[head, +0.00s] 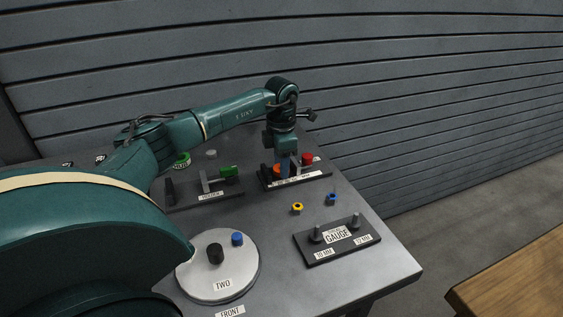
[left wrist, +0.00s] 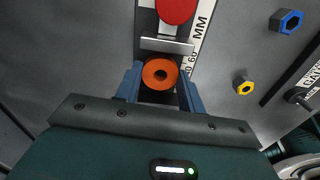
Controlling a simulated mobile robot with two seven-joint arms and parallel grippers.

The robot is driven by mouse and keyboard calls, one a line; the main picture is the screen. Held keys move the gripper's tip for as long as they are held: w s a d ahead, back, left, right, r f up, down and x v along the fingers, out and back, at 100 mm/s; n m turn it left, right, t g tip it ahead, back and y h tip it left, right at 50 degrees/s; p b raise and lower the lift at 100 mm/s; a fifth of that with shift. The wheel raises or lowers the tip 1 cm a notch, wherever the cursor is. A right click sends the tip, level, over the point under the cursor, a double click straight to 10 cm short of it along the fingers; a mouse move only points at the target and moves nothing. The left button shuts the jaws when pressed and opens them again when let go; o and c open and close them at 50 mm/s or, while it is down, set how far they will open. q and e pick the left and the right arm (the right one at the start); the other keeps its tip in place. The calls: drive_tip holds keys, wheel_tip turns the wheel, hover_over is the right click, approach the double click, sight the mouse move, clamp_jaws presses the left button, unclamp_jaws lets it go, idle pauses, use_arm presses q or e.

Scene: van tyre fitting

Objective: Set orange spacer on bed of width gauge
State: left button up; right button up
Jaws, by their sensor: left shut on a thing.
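The orange spacer (left wrist: 148,71), a ring with a dark centre hole, sits between the two blue fingers of my left gripper (left wrist: 160,76) in the left wrist view. The gripper is shut on it. In the head view my left gripper (head: 284,165) points down at the width gauge (head: 312,177), and the orange spacer (head: 277,170) shows beside the fingers. The gauge has a dark base, a white millimetre scale and a red round part (head: 307,158). In the left wrist view the spacer is over the gauge strip, next to a grey crossbar (left wrist: 166,45). I cannot tell whether it touches the bed.
A fixture with a green part (head: 229,171) stands left of the gauge. Yellow (head: 297,207) and blue (head: 332,199) nuts lie in front. A two-peg plate (head: 345,249) and a round turntable (head: 209,284) are nearer. Bare table lies between them.

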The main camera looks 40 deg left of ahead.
use_arm(q)
drive_tip(key=shift+f, duration=0.2)
drive_tip(key=o, duration=1)
drive_tip(key=shift+r, duration=0.1)
drive_tip(key=shift+r, duration=0.25)
wheel_tip(320, 180, up, 12)
drive_tip(key=shift+f, duration=0.1)
